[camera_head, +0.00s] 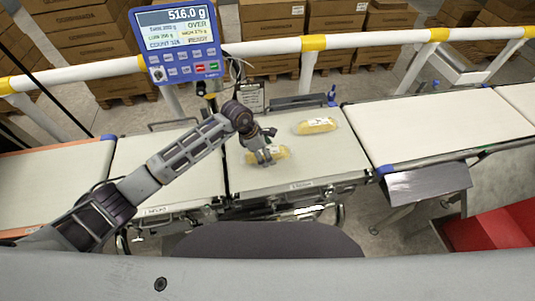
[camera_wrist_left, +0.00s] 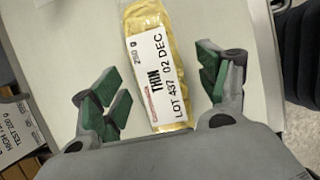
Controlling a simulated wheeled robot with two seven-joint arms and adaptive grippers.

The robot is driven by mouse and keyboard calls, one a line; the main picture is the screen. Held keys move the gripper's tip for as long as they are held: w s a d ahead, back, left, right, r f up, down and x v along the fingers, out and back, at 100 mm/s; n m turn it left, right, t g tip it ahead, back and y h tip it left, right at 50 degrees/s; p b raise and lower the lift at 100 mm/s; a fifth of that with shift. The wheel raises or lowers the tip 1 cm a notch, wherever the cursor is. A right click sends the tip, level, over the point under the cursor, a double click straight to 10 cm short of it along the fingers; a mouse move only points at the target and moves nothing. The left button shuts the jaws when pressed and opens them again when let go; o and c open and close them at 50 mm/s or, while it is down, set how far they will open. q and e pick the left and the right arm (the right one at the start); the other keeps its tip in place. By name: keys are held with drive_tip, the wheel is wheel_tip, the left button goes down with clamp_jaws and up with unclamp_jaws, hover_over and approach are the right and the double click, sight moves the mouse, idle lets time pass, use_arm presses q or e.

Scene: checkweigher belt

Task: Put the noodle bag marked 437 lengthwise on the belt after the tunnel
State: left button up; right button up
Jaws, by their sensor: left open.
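The noodle bag marked 437 (camera_wrist_left: 163,45) is yellow with a white label reading "LOT 437 02 DEC" and "THIN" in the left wrist view. It lies flat on the pale middle belt section (camera_head: 290,178). In the head view the bag (camera_head: 282,153) is partly covered by my left gripper (camera_head: 266,158), which is just over it. In the left wrist view the gripper (camera_wrist_left: 160,88) is open, with green-padded fingers on either side of the bag and gaps to both. No tunnel can be made out. My right gripper is not in view.
A second yellow bag (camera_head: 316,126) lies farther back and right on the same section. A blue display (camera_head: 179,42) reads 516.0 g and OVER. White rails (camera_head: 375,39) run behind. The right belt (camera_head: 435,125) is bare. A red bin (camera_head: 495,228) stands front right.

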use_arm(q)
drive_tip(key=shift+c, duration=0.8)
drive_tip(key=c, duration=1.1)
drive_tip(key=shift+r, duration=0.2)
drive_tip(key=shift+r, duration=0.55)
wheel_tip(320, 180, up, 7)
drive_tip(key=shift+f+b, duration=0.15)
drive_tip(key=shift+b, duration=0.8)
drive_tip(key=shift+r, duration=0.95)
